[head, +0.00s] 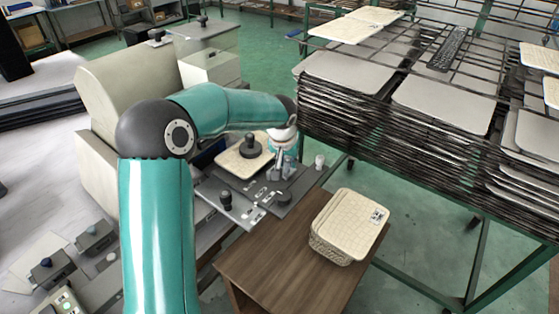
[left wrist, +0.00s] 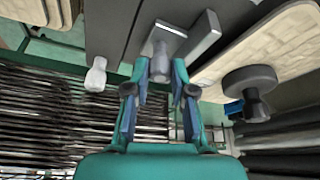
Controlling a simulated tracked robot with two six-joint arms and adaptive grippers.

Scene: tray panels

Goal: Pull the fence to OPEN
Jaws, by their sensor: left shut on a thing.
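My left gripper (head: 283,163) reaches down over the grey work plate beside the cream tray panel (head: 233,164). In the left wrist view, my left gripper (left wrist: 160,78) has its two fingers closed on a grey metal knob (left wrist: 160,57). The knob stands on a small light plate beside a grey slanted bar (left wrist: 202,35), which looks like the fence. In the head view, the arm and fingers hide most of the knob and fence. I cannot read any OPEN mark. My right gripper is not in view.
A black round knob (head: 250,146) stands on the panel. A white knob (head: 320,161) and a black-handled lever (head: 226,200) stand near the gripper. A stack of cream panels (head: 347,222) sits on the wooden table (head: 262,266). A loaded rack (head: 390,119) stands close at the right.

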